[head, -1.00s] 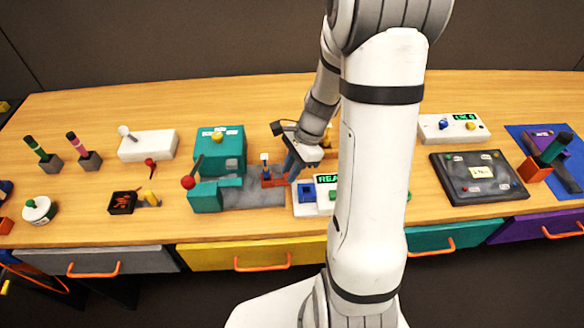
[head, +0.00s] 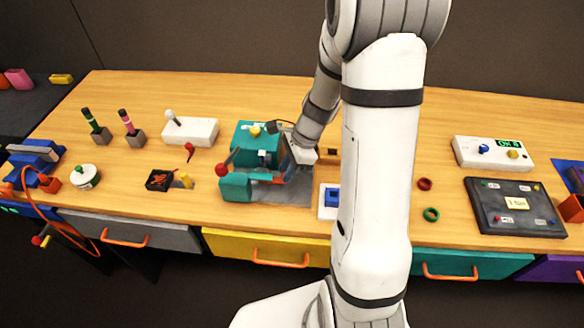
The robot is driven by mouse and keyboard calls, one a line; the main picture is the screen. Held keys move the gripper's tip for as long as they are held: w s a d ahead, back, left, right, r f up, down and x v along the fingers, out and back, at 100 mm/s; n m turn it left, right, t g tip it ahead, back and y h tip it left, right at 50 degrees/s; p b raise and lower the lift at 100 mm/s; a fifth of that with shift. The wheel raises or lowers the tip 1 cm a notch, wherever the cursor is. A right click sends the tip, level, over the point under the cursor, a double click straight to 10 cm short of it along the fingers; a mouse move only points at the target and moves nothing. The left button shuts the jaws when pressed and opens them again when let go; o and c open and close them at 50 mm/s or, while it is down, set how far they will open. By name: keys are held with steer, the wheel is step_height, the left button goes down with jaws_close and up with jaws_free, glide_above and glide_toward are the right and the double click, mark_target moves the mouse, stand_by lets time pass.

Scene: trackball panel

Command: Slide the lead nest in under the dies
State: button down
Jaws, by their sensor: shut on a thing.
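The teal press (head: 243,136) stands left of centre on the bench, with a red-ball lever (head: 221,170) at its left. A grey plate (head: 290,194) runs out to its right. The lead nest, a small orange-red piece (head: 279,180) with a white-topped blue post (head: 262,154), is low against the press's right side, mostly hidden. My gripper (head: 286,171) is shut on the nest from the right, its fingers partly covered by my wrist. The dies are not clearly visible, so I cannot tell whether the nest is under them.
A white box with a blue block (head: 331,196) stands just right of the plate, partly behind my arm. A black tray (head: 158,180) and white switch box (head: 191,131) lie left of the press. Red (head: 425,184) and green (head: 431,214) rings lie right of my arm.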

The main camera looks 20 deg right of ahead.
steer(key=shift+w+a+r, duration=0.1)
steer(key=shift+w+a, duration=0.05)
steer(key=c, duration=1.7)
jaws_free()
steer(key=shift+o, duration=0.6)
steer(key=shift+a, duration=0.1)
steer(key=v, duration=0.7)
steer(key=shift+d+r, duration=0.25)
steer(key=shift+r, duration=0.1)
steer(key=s+a+r+n+t+h, duration=0.1)
steer(key=s+a+r+n+h, duration=0.1)
steer(key=s+r+n, duration=0.3)
steer(key=s+a+r+n+t+h, duration=0.1)
steer(key=s+r+n, duration=0.4)
steer(key=s+n, duration=0.5)
steer(key=a+n+h, duration=0.1)
steer(key=n, duration=0.2)
steer(key=shift+s+r+n+h, duration=0.2)
steer(key=shift+n+h, duration=0.1)
